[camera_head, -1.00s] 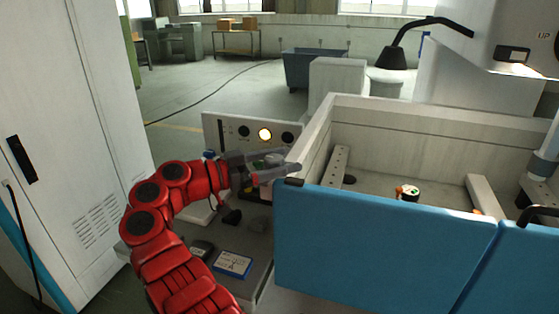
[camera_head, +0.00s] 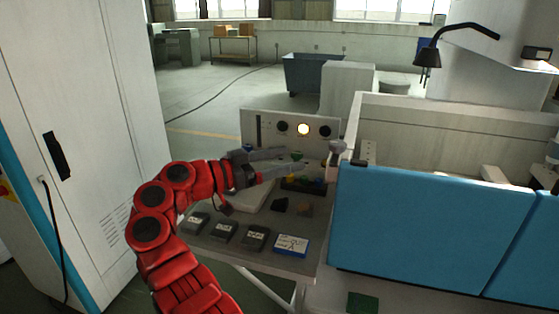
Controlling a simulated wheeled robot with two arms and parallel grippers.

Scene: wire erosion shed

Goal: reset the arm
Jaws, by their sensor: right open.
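My right gripper (camera_head: 287,163) is at the end of the red arm, over the far part of a small grey table (camera_head: 270,262). Its two grey fingers are apart, pointing right toward the blue-fronted tank, with nothing visible held between them. A dark tray (camera_head: 303,186) with small coloured pieces shows just beyond and below the fingers. A small green piece (camera_head: 297,156) shows behind the fingers. My left gripper is not in view.
A grey panel with a lit lamp (camera_head: 303,129) stands at the table's back. Several dark blocks (camera_head: 255,237) and a blue-and-white card (camera_head: 291,245) lie in front. The blue-fronted tank (camera_head: 430,225) bounds the right, a white cabinet (camera_head: 85,130) the left.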

